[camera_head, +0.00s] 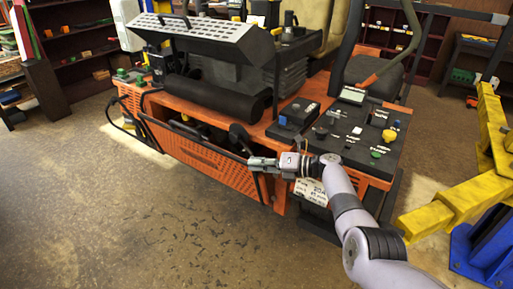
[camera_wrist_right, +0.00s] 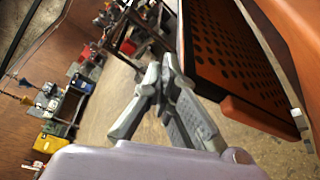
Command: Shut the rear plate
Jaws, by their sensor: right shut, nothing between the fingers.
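The rear plate (camera_head: 205,167) is an orange perforated panel along the mower's rear in the head view. Its upper edge stands out from the body, and dark parts show in the gap behind it. My right gripper (camera_head: 263,163) is shut and empty, by the plate's right end. In the right wrist view its fingers (camera_wrist_right: 160,75) are together, left of the plate; whether they touch it I cannot tell. My left gripper is not in view.
The orange mower (camera_head: 262,128) carries a control panel (camera_head: 362,133) beside my right arm. A yellow lift arm (camera_head: 455,207) with a blue base (camera_head: 488,245) stands at the right. The concrete floor (camera_head: 130,220) in front is clear. Shelves (camera_head: 75,45) line the back.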

